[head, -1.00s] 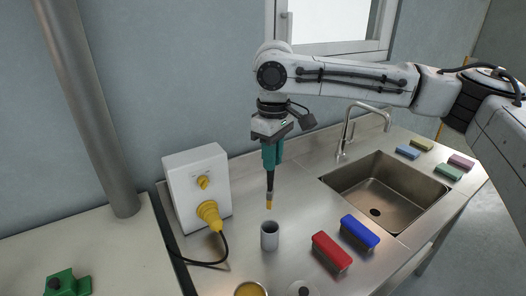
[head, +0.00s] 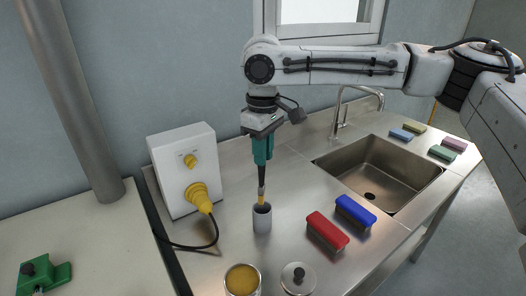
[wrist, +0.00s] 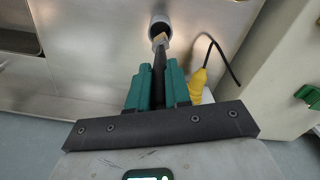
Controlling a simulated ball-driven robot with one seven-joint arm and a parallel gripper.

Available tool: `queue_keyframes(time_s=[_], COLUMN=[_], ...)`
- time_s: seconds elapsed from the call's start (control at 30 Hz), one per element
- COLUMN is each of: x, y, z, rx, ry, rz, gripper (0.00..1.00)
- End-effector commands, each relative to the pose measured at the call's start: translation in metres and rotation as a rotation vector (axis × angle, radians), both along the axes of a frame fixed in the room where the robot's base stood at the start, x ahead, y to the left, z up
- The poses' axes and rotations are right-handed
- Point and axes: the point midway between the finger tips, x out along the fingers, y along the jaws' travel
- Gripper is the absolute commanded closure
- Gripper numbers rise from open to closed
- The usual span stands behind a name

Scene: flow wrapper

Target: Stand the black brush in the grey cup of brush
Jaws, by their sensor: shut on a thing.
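The black brush (head: 260,178) hangs nearly upright from my gripper (head: 262,160), with its yellow bristles pointing down. My gripper's teal fingers are shut on its upper handle. The grey cup (head: 262,221) stands upright on the steel counter, straight below the brush. The bristle tip is at the cup's mouth; I cannot tell whether it is inside the rim. In the wrist view, the brush (wrist: 159,65) runs from between the fingers of my gripper (wrist: 159,80) toward the cup (wrist: 160,20), and the pale bristles overlap its opening.
An open tin of yellow stuff (head: 242,280) and a round lid (head: 298,278) lie in front of the cup. A white box (head: 185,165) with a yellow plug stands left.

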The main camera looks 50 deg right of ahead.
Motion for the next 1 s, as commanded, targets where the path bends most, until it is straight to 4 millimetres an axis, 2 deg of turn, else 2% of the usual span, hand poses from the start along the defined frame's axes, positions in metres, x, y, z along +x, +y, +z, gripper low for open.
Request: queue_keyframes(time_s=[0.7, 1.0], x=[0.0, 0.0], y=[0.0, 0.0], z=[-0.053, -0.062], rx=[0.002, 0.0], ry=[0.0, 0.0], rz=[0.0, 0.0], gripper=[1.0, 1.0])
